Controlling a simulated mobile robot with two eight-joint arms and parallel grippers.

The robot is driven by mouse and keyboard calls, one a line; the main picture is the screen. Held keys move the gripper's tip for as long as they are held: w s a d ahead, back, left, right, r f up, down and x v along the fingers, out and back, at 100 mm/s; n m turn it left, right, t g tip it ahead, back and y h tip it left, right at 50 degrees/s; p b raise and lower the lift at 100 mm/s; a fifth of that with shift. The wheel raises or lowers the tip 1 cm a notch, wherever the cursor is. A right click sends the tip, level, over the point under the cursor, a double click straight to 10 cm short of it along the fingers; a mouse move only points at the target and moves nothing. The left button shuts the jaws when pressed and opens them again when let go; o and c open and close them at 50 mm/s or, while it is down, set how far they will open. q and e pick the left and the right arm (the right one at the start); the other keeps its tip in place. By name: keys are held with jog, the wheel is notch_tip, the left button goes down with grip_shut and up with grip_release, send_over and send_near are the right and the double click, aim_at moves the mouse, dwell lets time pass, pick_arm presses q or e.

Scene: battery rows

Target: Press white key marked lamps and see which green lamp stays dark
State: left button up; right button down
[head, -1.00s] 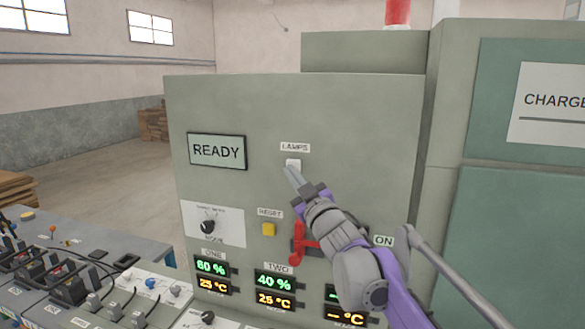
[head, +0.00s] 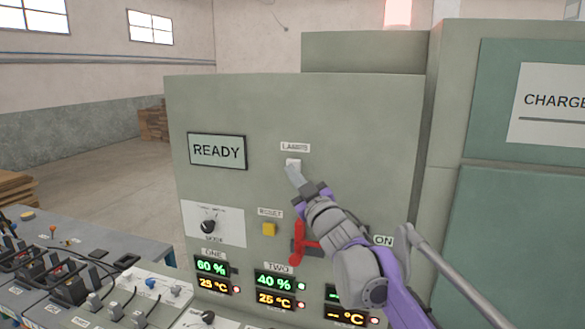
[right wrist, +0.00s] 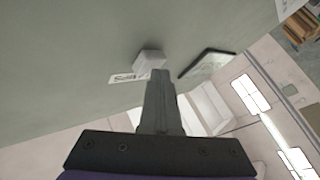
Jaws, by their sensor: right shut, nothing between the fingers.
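The white key (head: 293,163) under the LAMPS label (head: 295,147) is on the grey-green panel. My right gripper (head: 291,172) is shut and empty, its tips against the key as far as I can tell. The key also shows in the right wrist view (right wrist: 150,60), just beyond the shut fingers (right wrist: 159,78). Beside display ONE (head: 211,267) the red lamp (head: 238,290) glows and the upper lamp spot (head: 235,271) is dark. Beside display TWO (head: 274,282) the green lamp (head: 301,286) and a red lamp glow. By the third display a red lamp (head: 374,321) glows; my arm hides part of it.
A READY screen (head: 217,151), a yellow RESET button (head: 269,229) and a red handle (head: 305,242) marked ON are near my right arm. A bench with switches and plugs (head: 70,287) stands at the lower left. A beacon (head: 398,13) on top glows pale.

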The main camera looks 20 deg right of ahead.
pick_arm(q)
jog(key=shift+r, duration=0.15)
pick_arm(e)
jog(key=shift+s+a, duration=0.35)
jog(key=shift+s, duration=0.25)
pick_arm(q)
jog(key=shift+w+r+p, duration=0.4)
jog(key=shift+r+p, duration=0.1)
jog(key=shift+r, duration=0.2)
pick_arm(e)
jog(key=shift+s+a, duration=0.75)
jog(key=shift+s, duration=0.3)
jog(key=shift+s+a, duration=0.7)
jog(key=shift+s, duration=0.3)
